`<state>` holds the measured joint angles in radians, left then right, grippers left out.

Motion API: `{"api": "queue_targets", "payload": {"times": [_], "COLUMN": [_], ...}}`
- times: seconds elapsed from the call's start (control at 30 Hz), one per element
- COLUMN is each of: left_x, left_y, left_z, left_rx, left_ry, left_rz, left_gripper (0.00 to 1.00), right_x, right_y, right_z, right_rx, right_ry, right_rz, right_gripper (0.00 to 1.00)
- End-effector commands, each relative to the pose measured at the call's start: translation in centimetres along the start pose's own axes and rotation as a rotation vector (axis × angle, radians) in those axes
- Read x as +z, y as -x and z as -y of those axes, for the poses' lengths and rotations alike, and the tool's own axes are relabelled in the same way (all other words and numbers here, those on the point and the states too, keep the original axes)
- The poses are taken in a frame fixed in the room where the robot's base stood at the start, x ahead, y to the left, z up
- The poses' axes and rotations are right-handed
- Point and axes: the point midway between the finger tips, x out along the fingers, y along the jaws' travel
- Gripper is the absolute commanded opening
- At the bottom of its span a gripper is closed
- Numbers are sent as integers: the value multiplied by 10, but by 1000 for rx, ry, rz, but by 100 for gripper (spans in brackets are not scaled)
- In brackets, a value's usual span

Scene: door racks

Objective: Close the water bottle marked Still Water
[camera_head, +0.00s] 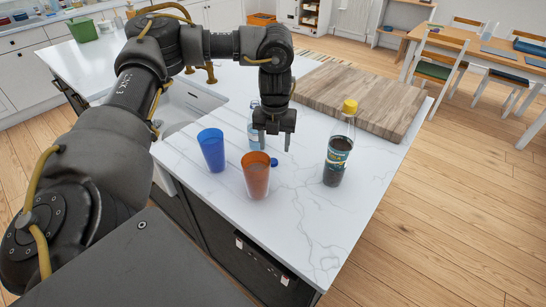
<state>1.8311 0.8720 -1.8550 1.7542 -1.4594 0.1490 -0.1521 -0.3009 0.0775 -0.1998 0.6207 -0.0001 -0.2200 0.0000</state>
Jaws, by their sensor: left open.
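A clear bottle with a light blue label (253,138) stands on the white counter, partly hidden behind my left gripper and an orange cup. Its label text is too small to read, and its mouth is hard to make out. A small blue cap (274,162) lies on the counter just right of the orange cup. My left gripper (275,145) points down with its fingers open and empty. It is in front of and slightly right of the clear bottle in the picture, above the blue cap. My right gripper is not in view.
A blue cup (211,150) and an orange cup (256,175) stand close by on the counter (300,225). A dark-filled bottle with a yellow cap (338,145) stands to the right. A wooden board (360,98) lies behind. The counter's front right is clear.

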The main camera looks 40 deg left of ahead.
Motion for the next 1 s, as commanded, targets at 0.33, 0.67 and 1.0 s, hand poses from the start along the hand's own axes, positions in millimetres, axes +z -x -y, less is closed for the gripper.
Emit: {"api": "queue_targets", "payload": {"times": [0.33, 0.67, 1.0], "left_x": [0, 4, 5], "left_y": [-8, -37, -60], "left_z": [-1, -6, -5], "left_rx": [-1, 1, -1], "left_ry": [2, 4, 3], "left_rz": [1, -4, 1], "left_gripper": [53, 53, 53], "right_x": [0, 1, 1], "right_y": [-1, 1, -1], "right_z": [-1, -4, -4], "right_rx": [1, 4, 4], "right_ry": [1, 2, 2], "right_rz": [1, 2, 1], "right_gripper": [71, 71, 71]}}
